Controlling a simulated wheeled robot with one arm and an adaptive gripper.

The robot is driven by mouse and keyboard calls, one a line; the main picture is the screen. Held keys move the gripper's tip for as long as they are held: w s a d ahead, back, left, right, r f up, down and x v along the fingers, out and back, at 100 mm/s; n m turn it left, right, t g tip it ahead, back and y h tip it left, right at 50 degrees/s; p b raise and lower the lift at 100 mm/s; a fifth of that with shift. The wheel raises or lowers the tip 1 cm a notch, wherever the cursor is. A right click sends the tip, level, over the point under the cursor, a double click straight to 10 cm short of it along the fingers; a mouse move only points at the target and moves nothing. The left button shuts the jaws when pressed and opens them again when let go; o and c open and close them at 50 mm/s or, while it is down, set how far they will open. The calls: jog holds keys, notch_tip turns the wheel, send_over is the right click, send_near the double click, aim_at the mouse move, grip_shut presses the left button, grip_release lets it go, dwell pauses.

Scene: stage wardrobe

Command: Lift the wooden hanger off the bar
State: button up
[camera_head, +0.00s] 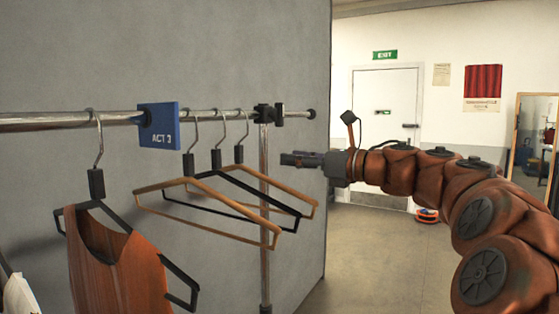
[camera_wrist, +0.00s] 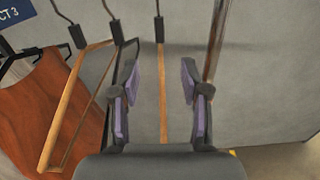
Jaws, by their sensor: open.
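Two wooden hangers hang on the metal bar (camera_head: 60,121) right of the blue sign. The nearer wooden hanger (camera_head: 160,185) also shows at left in the wrist view (camera_wrist: 62,115). The farther wooden hanger (camera_head: 275,187) is partly hidden by it, with a black hanger (camera_head: 215,192) between them. My gripper (camera_head: 300,159) is open, below bar height and beside the right end of these hangers. In the wrist view the farther wooden hanger (camera_wrist: 162,95) appears edge-on between my open fingers (camera_wrist: 160,80); no contact shows, and I cannot tell the depth.
The blue "ACT 3" sign (camera_head: 159,126) sits on the bar. A brown garment (camera_head: 115,260) hangs on a black hanger at left. An upright post (camera_head: 264,180) stands under the bar's right end, by a grey partition (camera_head: 230,55). Floor is open toward the door (camera_head: 386,100).

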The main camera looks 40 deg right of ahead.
aim_at(242, 155)
jog(key=shift+w+f, duration=0.1)
jog(key=shift+f, duration=0.1)
jog(key=shift+w+a+r+p, duration=0.15)
jog(key=shift+w+a+p, duration=0.1)
jog(key=shift+w+p, duration=0.3)
jog(key=p+x, duration=0.3)
jog(key=shift+w+a+p, duration=0.15)
jog(key=shift+w+p, duration=0.15)
jog(key=p+x, duration=0.4)
jog(key=p, duration=0.1)
jog(key=shift+p, duration=0.3)
jog(key=shift+w+f+b, duration=0.2)
jog(key=shift+f+b, duration=0.15)
jog(key=shift+b, duration=0.05)
jog(key=shift+w+a+f+b, duration=0.1)
jog(key=shift+w+a+b, duration=0.05)
jog(key=shift+w+b, duration=0.2)
jog(key=b+x, duration=0.3)
jog(key=x, duration=0.1)
jog(key=shift+w+a, duration=0.15)
jog(key=shift+w, duration=0.15)
jog(key=shift+w+a+b, duration=0.1)
jog(key=shift+w+b, duration=0.3)
jog(key=shift+b, duration=0.05)
